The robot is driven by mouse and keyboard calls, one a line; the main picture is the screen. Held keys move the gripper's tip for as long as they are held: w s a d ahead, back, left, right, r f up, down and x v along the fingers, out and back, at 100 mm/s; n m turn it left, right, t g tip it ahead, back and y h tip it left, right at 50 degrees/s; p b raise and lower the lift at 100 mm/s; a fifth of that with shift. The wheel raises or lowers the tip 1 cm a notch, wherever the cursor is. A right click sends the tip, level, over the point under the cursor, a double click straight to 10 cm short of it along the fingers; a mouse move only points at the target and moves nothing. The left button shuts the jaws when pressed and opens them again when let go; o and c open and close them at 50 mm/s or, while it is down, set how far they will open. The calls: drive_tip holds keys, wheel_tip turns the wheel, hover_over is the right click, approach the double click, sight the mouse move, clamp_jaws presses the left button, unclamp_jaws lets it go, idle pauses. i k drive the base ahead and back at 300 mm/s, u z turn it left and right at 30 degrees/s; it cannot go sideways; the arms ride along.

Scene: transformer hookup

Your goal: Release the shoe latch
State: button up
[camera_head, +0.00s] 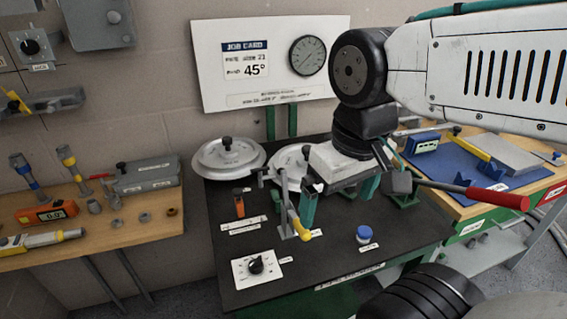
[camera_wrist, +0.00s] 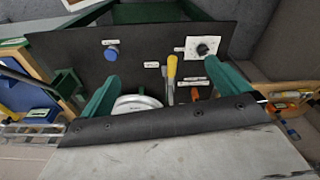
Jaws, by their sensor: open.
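My gripper (camera_head: 338,200) is open and empty over the black bench top, with its two green fingers spread apart; they also show in the wrist view (camera_wrist: 162,75). A lever with a yellow grip (camera_head: 297,220), likely the shoe latch, stands on the bench just left of my gripper. In the wrist view the yellow-gripped lever (camera_wrist: 172,68) appears between the two fingers, with no visible contact; how far below it lies I cannot tell. My gripper and wrist hide part of the bench behind them.
A round lidded plate (camera_head: 228,157) sits at the back left of the bench. A blue knob (camera_head: 364,235), a black dial on a white plate (camera_head: 256,266) and an orange piece (camera_head: 239,205) are nearby. A red-handled bar (camera_head: 497,198) sticks out right. The front bench surface is mostly clear.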

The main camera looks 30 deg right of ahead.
sight(260, 178)
drive_tip(key=k, duration=1)
drive_tip(key=u, duration=1.2)
drive_tip(key=i, duration=0.6)
drive_tip(key=z, duration=1.2)
drive_tip(key=i, duration=0.5)
